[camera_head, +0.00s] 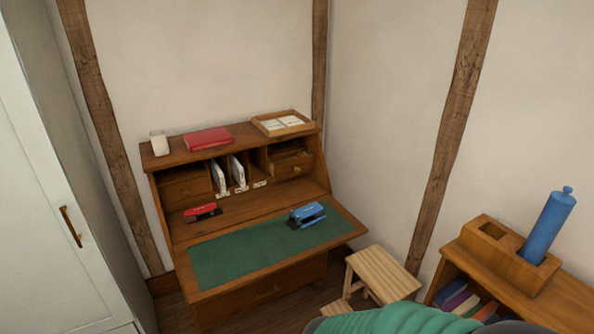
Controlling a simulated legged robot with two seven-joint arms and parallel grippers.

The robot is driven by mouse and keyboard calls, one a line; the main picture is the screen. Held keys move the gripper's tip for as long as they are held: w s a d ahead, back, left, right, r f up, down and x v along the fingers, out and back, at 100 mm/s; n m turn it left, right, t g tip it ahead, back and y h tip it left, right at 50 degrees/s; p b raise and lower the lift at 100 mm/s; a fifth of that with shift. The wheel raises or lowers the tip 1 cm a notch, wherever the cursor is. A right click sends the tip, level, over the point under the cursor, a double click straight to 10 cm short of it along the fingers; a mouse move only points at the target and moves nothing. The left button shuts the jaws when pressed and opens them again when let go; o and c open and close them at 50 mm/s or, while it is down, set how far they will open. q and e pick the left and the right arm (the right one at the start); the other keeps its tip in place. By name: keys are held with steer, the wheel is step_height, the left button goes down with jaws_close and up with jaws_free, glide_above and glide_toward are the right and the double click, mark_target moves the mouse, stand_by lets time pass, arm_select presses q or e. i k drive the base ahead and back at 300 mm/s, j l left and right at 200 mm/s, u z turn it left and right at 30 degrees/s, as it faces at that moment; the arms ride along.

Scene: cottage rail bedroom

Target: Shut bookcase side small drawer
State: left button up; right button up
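A wooden writing desk (164,212) stands against the back wall with its green-topped flap (240,256) folded down. Its small right-hand drawer (296,170), on the side nearer the bookcase (560,300), is pulled partly out. Its front has a small round knob, and part of its inside shows from above. The matching small left-hand drawer (186,190) looks flush with the desk. Neither of my grippers is in view. A green ribbed part at the bottom edge may be my own arm.
A blue stapler (307,215) lies on the flap and a red stapler (203,212) behind it. White binders (218,177) stand in the middle slots. A wooden step stool (384,273) stands between desk and bookcase. A white wardrobe (40,200) is at left.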

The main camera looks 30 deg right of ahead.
mark_target(295, 165)
steer(key=i+l, duration=0.1)
steer(key=l, duration=0.3)
steer(key=i+l, duration=0.1)
steer(key=l, duration=0.25)
steer(key=i+l, duration=0.1)
steer(key=l, duration=0.3)
steer(key=i+l, duration=0.1)
steer(key=l, duration=0.3)
steer(key=i+l, duration=0.7)
steer(key=l, duration=0.25)
